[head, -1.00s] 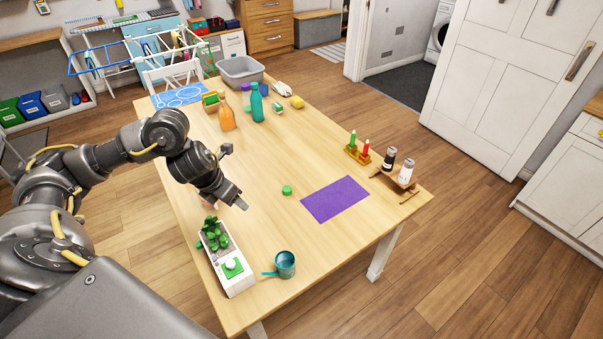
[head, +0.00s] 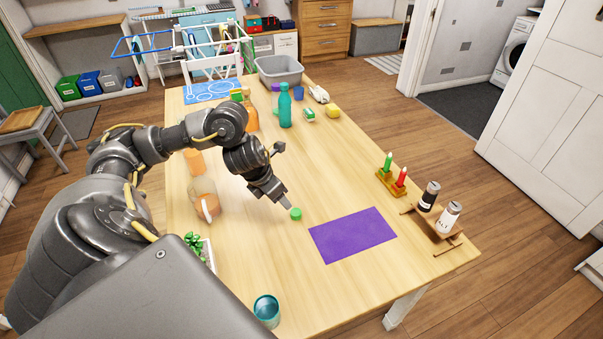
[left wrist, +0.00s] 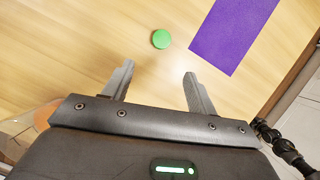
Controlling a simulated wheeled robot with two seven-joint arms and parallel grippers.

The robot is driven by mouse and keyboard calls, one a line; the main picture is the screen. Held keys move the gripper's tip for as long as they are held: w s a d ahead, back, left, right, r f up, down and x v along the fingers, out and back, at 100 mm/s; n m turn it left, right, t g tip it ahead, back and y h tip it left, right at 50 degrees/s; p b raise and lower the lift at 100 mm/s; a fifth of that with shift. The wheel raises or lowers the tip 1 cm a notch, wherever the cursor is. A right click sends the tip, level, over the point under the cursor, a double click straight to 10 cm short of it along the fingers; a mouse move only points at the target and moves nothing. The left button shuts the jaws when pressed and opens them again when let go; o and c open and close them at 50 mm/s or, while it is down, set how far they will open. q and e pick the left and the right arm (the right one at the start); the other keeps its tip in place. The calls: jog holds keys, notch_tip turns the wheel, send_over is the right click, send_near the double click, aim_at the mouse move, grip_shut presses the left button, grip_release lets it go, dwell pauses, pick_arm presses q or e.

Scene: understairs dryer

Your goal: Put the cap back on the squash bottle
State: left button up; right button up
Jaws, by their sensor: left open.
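A small round green cap (head: 296,214) lies flat on the wooden table (head: 330,175), just left of the purple mat. It also shows in the left wrist view (left wrist: 161,39), ahead of the fingertips. The orange squash bottle (head: 252,120) stands farther back on the table, partly hidden behind my left arm; its top cannot be made out. My left gripper (head: 282,201) is low over the table, close to the cap and apart from it. Its two fingers are spread and empty in the left wrist view (left wrist: 158,72). My right gripper is not in view.
The purple mat (head: 353,236) lies flat right of the cap. A clear jug (head: 207,201) and an orange item (head: 194,162) stand left of the gripper. A teal bottle (head: 285,106) stands farther back. A teal cup (head: 266,310) is near the front edge.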

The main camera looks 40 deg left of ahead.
pick_arm(q)
jog(key=w+f, duration=0.1)
send_over(295, 212)
jog(key=s, duration=0.3)
jog(key=f, duration=0.3)
jog(key=f+b, duration=0.1)
jog(key=f, duration=0.1)
jog(key=shift+w+a, duration=0.1)
jog(key=shift+a, duration=0.2)
jog(key=shift+f, duration=0.15)
jog(key=x, duration=0.5)
jog(key=shift+w+d, duration=0.15)
jog(key=shift+d, duration=0.05)
jog(key=shift+c, duration=0.5)
jog(key=c, duration=1)
